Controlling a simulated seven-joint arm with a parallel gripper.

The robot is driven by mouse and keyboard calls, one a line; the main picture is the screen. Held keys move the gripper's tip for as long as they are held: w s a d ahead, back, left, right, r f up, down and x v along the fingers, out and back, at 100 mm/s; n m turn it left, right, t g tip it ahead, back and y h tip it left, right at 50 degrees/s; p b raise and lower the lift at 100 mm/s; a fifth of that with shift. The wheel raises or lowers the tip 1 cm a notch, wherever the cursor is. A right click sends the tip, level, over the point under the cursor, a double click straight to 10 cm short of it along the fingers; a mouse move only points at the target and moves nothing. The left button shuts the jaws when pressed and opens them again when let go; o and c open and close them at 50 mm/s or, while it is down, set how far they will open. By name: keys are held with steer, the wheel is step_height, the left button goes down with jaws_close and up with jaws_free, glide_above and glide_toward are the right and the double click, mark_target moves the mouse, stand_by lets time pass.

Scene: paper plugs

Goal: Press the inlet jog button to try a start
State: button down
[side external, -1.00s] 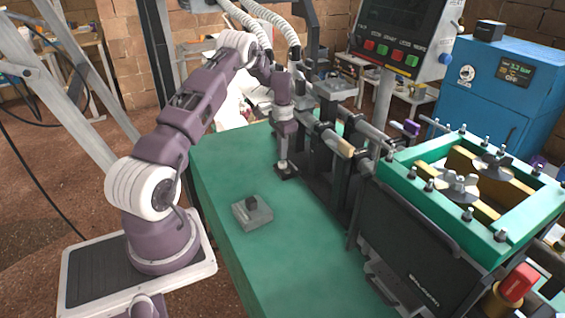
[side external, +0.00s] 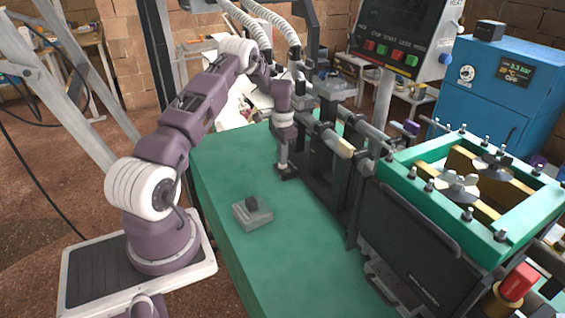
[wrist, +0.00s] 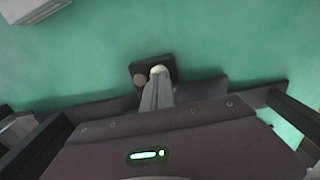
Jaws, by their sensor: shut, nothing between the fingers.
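My gripper (side external: 283,164) points straight down over a small dark box (side external: 287,173) on the green bench. The fingers are shut and empty. In the wrist view the pale fingertips (wrist: 159,71) overlap the dark box (wrist: 142,69). A round grey disc (wrist: 139,80), which looks like a button, shows on the box just left of the fingertips. I cannot tell whether the tips touch the box. No label saying inlet jog is readable on it. A separate grey box with a black knob (side external: 252,212) sits nearer the front of the bench.
The green bench top (side external: 225,165) is mostly clear left of my gripper. A dark metal frame with bars (side external: 325,165) stands close on the right. Further right are a green clamp frame (side external: 430,205), a control panel (side external: 405,45) and a blue cabinet (side external: 480,95).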

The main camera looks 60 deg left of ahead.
stand_by(0.3)
steer(key=shift+r, duration=1.2)
